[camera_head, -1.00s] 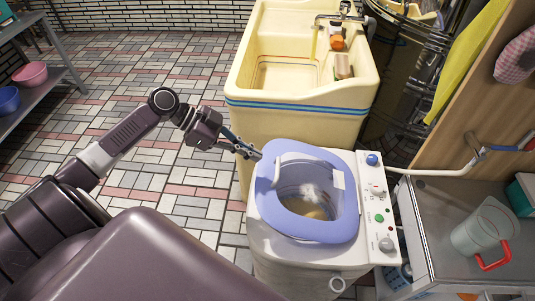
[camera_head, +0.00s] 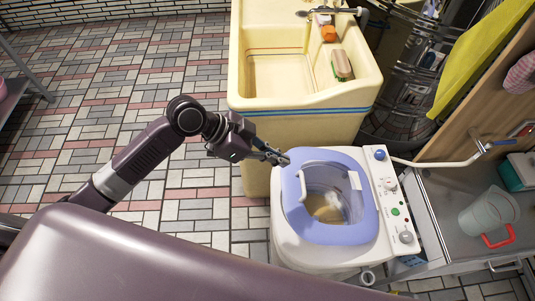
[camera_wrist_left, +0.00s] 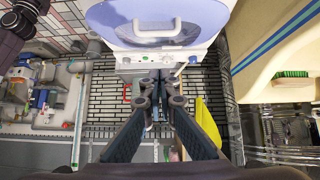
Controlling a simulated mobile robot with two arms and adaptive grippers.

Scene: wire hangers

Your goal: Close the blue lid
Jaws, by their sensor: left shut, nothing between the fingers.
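The blue lid (camera_head: 367,213) is a ring-shaped blue piece on top of a white washing machine (camera_head: 290,245). I cannot tell how far the lid is raised. My left gripper (camera_head: 284,159) is shut and empty at the lid's upper left edge; whether it touches is unclear. In the left wrist view its closed fingertips (camera_wrist_left: 160,78) are below the blue lid (camera_wrist_left: 200,18) and over the machine's pale edge. My right gripper is not in view.
A cream sink (camera_head: 300,105) stands close behind the machine. A control panel with knobs (camera_head: 395,211) runs along the machine's right side. A metal counter (camera_head: 455,235) with a clear red-handled jug (camera_head: 488,213) is at right.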

